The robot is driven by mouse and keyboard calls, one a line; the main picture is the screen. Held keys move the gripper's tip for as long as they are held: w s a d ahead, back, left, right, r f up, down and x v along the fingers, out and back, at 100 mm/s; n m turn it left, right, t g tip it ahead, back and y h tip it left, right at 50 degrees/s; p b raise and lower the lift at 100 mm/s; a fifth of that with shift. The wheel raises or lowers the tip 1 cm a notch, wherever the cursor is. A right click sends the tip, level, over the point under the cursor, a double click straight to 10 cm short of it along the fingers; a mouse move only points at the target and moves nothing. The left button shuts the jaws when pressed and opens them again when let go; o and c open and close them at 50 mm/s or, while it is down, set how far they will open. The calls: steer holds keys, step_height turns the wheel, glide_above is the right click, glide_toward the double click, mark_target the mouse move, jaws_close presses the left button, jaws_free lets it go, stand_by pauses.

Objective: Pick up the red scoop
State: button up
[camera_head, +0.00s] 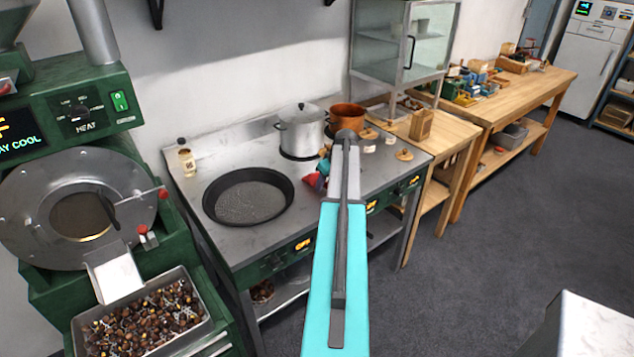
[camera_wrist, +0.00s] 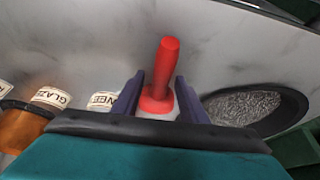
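The red scoop shows in the wrist view as a red handle (camera_wrist: 164,70) with a wider red collar and a whitish part below it. It stands between the two dark purple fingers of my gripper (camera_wrist: 160,84). The fingers are apart, with light counter visible between the handle and the left finger, so my gripper looks open around the handle. In the head view a small red part of the scoop (camera_head: 314,180) shows left of my arm, over the stove top. My arm hides most of the gripper there, and the scoop's bowl is not clearly visible.
A black pan (camera_head: 248,196) sits on the stove (camera_head: 240,262) left of the scoop. A silver pot (camera_head: 301,132) and a copper pot (camera_head: 347,117) stand behind. Labelled jars, one marked GLAZE (camera_wrist: 51,97), are left in the wrist view. A chestnut tray (camera_head: 205,325) is front left.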

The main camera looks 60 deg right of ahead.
steer(key=shift+c, duration=0.4)
jaws_close()
steer(key=shift+r, duration=0.15)
steer(key=shift+r+b, duration=0.6)
steer(key=shift+r, duration=0.05)
steer(key=shift+r+b, duration=0.45)
steer(key=shift+r, duration=0.4)
steer(key=s+r+b, duration=0.1)
steer(key=s+b, duration=0.4)
steer(key=s, duration=1.1)
steer(key=shift+r, duration=0.4)
